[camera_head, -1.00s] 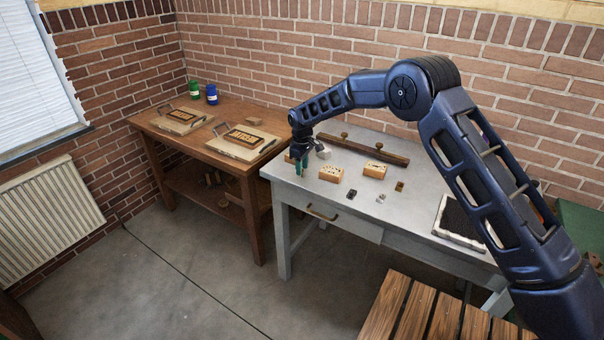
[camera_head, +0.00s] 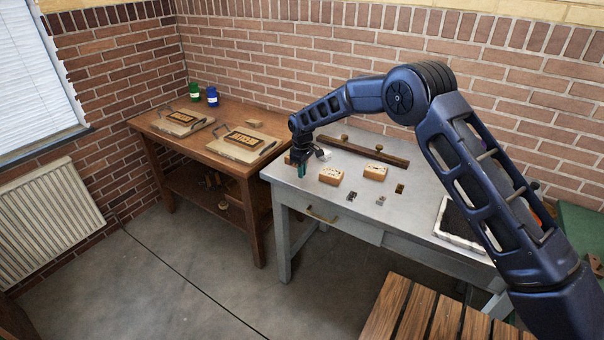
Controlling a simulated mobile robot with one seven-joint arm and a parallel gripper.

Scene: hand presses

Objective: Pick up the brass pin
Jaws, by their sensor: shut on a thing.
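My gripper (camera_head: 302,170) is low over the left end of the grey metal table (camera_head: 410,213), pointing down. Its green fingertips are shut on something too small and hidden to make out. I cannot pick out the brass pin. A wooden block (camera_head: 290,158) shows partly behind my gripper, to its left. Two wooden blocks with dark marks on top stand to its right: a nearer one (camera_head: 331,175) and a farther one (camera_head: 375,172).
A long wooden bar with brass knobs (camera_head: 362,152) lies at the back. A dark framed tray (camera_head: 450,225) is at the right. A brown bench (camera_head: 225,130) with presses stands left.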

